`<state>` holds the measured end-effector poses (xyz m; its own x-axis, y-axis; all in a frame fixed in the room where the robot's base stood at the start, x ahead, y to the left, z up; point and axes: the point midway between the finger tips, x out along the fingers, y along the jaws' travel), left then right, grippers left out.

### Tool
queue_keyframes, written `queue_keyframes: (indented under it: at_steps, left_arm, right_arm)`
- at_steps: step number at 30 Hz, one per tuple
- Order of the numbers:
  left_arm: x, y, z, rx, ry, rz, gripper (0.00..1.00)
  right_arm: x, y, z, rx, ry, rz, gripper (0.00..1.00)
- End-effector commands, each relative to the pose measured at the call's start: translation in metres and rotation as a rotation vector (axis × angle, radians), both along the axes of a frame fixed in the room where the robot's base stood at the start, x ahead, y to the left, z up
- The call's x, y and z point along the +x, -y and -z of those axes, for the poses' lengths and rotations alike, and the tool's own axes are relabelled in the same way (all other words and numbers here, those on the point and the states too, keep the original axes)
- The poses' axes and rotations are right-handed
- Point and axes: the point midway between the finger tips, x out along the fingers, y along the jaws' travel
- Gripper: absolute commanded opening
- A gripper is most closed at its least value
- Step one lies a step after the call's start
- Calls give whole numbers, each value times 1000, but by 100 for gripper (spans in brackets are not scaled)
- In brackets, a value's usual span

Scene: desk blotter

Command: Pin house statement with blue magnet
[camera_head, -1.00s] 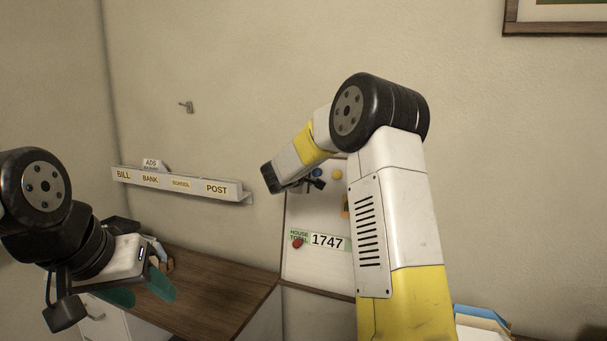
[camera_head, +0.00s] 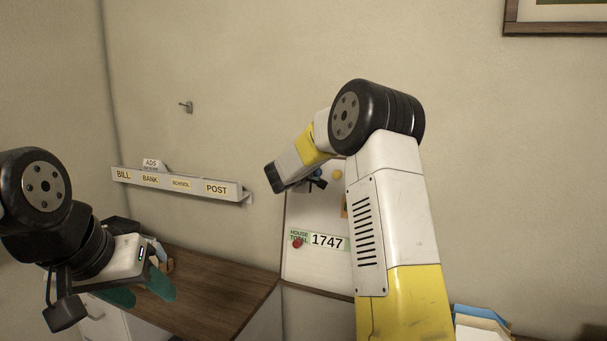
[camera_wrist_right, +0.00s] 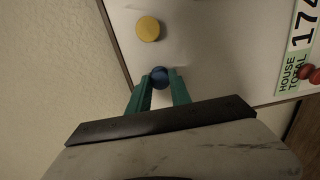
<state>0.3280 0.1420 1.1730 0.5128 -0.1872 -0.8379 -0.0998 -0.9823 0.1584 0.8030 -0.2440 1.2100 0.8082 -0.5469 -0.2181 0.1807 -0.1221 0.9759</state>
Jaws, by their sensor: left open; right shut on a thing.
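The blue magnet (camera_wrist_right: 160,74) is between the teal fingertips of my right gripper (camera_wrist_right: 159,82), which is shut on it in front of the white board (camera_wrist_right: 215,45). In the head view, my right gripper (camera_head: 314,183) is small and partly hidden, near the board's top left. A green and white strip reading "HOUSE TOTAL 1747" (camera_head: 328,242) is on the board with a red magnet (camera_head: 297,244) at its left end. My left gripper (camera_head: 138,291) is open at the lower left, with no object seen between its fingers. I cannot identify a separate house statement sheet.
A yellow magnet (camera_wrist_right: 148,28) is on the board near the blue one. A labelled wall rack (camera_head: 180,184) reads BILL, BANK, SCHOOL, POST. A wooden desk (camera_head: 215,295) is below it. Papers (camera_head: 482,325) lie at the lower right. My right arm hides the board's right part.

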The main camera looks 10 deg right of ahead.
Motion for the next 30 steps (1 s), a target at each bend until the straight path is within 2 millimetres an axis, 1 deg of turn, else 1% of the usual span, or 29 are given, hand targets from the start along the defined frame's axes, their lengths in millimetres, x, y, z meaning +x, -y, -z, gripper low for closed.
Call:
queue_keyframes:
  at_steps: [8, 30]
  left_arm:
    - [0, 0, 0, 0, 0, 0, 51]
    - [0, 0, 0, 0, 0, 0, 51]
  right_arm:
    - [-2, -2, -1, 0, 0, -1, 0]
    - [-26, -18, -7, 0, 0, -1, 0]
